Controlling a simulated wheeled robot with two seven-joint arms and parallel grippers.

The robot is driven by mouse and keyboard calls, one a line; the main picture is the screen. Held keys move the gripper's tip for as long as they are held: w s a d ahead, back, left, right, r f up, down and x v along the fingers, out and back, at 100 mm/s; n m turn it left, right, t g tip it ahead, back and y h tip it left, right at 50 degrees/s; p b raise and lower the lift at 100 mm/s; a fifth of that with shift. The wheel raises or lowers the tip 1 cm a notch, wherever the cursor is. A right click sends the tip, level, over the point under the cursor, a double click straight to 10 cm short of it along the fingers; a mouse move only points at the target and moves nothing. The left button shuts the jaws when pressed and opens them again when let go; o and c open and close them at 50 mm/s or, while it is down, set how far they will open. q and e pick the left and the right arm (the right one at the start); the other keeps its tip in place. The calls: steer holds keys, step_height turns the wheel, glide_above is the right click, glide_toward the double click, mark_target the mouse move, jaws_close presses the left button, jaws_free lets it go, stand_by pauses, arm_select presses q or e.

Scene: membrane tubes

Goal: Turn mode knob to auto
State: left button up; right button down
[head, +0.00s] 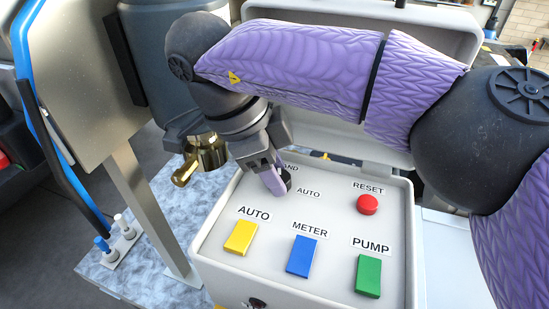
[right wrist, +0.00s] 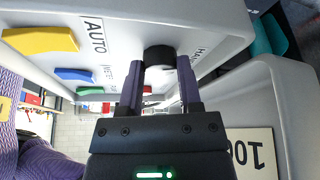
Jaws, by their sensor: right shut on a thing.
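The mode knob (right wrist: 160,56) is a dark round knob on the pale control panel, between the two fingers in the right wrist view. In the head view only a dark edge of the knob (head: 287,178) shows beside the fingers. My right gripper (head: 276,183) reaches down over the panel and is shut on the knob; it also shows in the right wrist view (right wrist: 160,80). The knob's pointer is hidden. My left gripper is out of view.
The panel (head: 334,215) also has a red RESET button (head: 368,204) and yellow (head: 241,237), blue (head: 301,256) and green (head: 368,276) buttons. A raised lid (head: 440,22) stands behind my right arm. A brass valve (head: 212,152) is close left of the gripper.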

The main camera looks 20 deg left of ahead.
mark_target(289, 179)
steer(key=shift+w+m+g+p, duration=0.1)
steer(key=shift+m+g+p, duration=0.7)
steer(key=shift+m, duration=1.1)
steer(key=shift+c, duration=1.4)
jaws_free()
steer(key=shift+a, duration=0.1)
steer(key=shift+r, duration=0.1)
step_height(289, 179, up, 4)
steer(key=shift+p, duration=1.15)
step_height(289, 179, up, 6)
steer(key=p, duration=0.6)
